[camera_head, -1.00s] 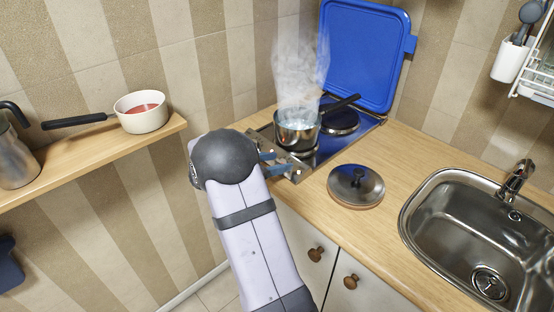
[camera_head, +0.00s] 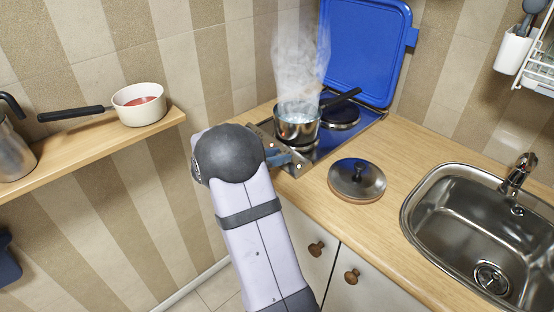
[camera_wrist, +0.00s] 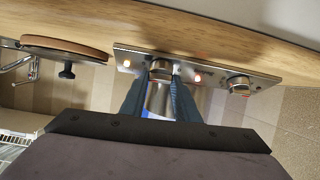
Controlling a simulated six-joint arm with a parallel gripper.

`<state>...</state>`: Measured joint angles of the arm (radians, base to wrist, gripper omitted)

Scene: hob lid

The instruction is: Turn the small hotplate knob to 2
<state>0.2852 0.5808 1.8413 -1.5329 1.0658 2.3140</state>
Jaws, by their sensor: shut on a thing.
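The metal control panel (camera_head: 298,170) is at the hob's front edge; it also shows in the wrist view (camera_wrist: 215,73). Two silver knobs sit on it there: one knob (camera_wrist: 160,68) between my blue fingers, the other knob (camera_wrist: 239,84) to the right. My gripper (camera_wrist: 160,78) is shut on the first knob. I cannot read any marks or tell which hotplate it serves. In the head view my gripper (camera_head: 284,157) is at the panel and my arm hides part of it.
Two small lamps glow on the panel, a pale one (camera_wrist: 127,64) and an orange one (camera_wrist: 197,77). The blue hob lid (camera_head: 362,50) stands open. A loose pot lid (camera_head: 356,181) lies on the counter, with the sink (camera_head: 470,230) to the right. A wall shelf (camera_head: 85,150) holds a white saucepan (camera_head: 140,104).

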